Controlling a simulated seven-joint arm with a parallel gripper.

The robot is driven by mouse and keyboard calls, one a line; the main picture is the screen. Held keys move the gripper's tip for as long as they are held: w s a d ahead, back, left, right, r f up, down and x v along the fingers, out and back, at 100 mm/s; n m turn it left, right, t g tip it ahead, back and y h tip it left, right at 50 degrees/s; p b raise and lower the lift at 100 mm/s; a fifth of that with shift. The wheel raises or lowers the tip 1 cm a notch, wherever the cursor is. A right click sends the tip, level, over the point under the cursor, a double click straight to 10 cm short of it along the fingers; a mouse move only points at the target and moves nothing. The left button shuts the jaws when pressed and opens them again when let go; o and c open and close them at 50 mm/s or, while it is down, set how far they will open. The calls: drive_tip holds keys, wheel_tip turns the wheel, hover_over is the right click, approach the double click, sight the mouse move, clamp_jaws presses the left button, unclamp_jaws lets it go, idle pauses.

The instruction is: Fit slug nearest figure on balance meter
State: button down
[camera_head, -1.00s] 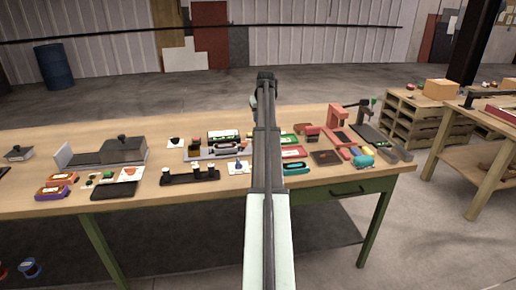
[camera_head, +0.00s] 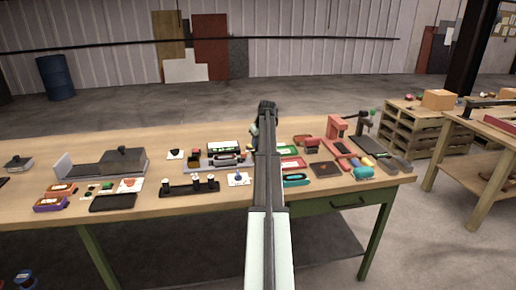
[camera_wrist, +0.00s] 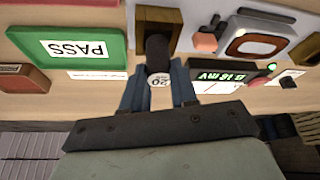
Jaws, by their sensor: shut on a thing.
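My gripper (camera_wrist: 160,92) is shut on a dark cylindrical slug (camera_wrist: 157,50). Its pale end face bears a number that looks like 20. In the wrist view, the slug overlaps the front of a brown block (camera_wrist: 143,33) with a dark opening; I cannot tell whether it enters or touches it. The balance meter (camera_wrist: 223,78), with a green mV readout, lies right of the fingers; its figure is hard to read. In the head view, my gripper (camera_head: 266,106) is above the bench's back part, and the slug is hidden. A black rack (camera_head: 180,191) holds several pale-topped pieces.
A green PASS tray (camera_wrist: 30,40) lies left of the slug in the wrist view. A framed orange-and-white unit (camera_wrist: 250,42) is on the right.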

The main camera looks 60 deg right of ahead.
drive_tip(key=shift+f, duration=1.35)
drive_tip(key=shift+f, duration=0.15)
drive_tip(key=c, duration=0.9)
unclamp_jaws()
drive_tip(key=v, duration=1.2)
drive_tip(key=shift+a, duration=0.1)
drive_tip(key=shift+w, duration=0.1)
